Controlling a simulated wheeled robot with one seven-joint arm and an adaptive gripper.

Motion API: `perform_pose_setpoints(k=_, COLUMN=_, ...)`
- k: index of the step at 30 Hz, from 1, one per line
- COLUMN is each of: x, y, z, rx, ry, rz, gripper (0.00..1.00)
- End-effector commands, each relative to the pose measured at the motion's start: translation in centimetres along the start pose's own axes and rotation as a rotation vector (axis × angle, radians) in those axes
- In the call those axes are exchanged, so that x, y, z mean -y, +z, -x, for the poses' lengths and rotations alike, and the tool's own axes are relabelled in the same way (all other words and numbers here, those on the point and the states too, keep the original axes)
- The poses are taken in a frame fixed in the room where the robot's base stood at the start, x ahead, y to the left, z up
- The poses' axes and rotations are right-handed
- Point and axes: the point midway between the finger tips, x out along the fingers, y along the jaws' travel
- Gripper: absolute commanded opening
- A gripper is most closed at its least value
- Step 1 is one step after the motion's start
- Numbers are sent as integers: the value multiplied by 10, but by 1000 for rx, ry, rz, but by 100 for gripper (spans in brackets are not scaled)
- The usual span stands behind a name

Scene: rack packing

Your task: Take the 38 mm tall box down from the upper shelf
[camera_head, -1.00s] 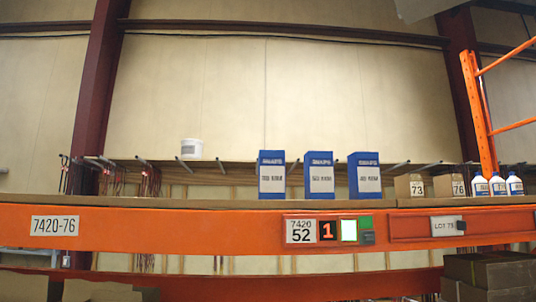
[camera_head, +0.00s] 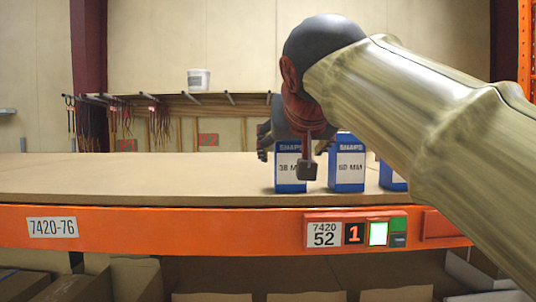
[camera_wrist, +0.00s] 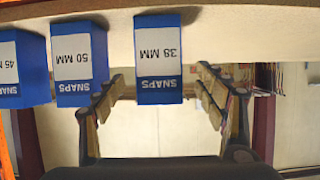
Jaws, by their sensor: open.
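The 38 mm box (camera_head: 289,178) is blue with a white label and stands on the upper shelf board (camera_head: 130,180), the leftmost of three similar boxes. In the wrist view the 38 MM box (camera_wrist: 158,62) appears upside down, hanging into the gap between my fingers. My gripper (camera_head: 286,154) is open at this box, one dark finger at its left and one in front of its right part, hiding some of it. In the wrist view my gripper (camera_wrist: 162,82) has its fingers spread either side of the box. I cannot tell whether they touch it.
The 50 MM box (camera_wrist: 80,62) stands close beside it, also seen in the head view (camera_head: 347,172). A third blue box (camera_wrist: 20,70) is beyond. An orange beam (camera_head: 180,225) edges the shelf. The shelf left of the boxes is clear. A white tub (camera_head: 198,80) is behind.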

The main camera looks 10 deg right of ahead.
Motion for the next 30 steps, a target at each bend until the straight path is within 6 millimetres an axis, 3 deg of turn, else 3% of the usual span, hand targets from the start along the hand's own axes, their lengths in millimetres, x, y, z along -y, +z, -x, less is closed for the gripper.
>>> perform_pose_setpoints(k=15, x=-1, y=-5, z=-60, rx=2, ry=1, rz=2, gripper=71)
perform_pose_setpoints(k=23, x=-1, y=-4, z=-63, rx=1, ry=0, rz=1, gripper=71)
perform_pose_setpoints(k=30, x=-1, y=-4, z=-63, rx=1, ry=0, rz=1, gripper=58)
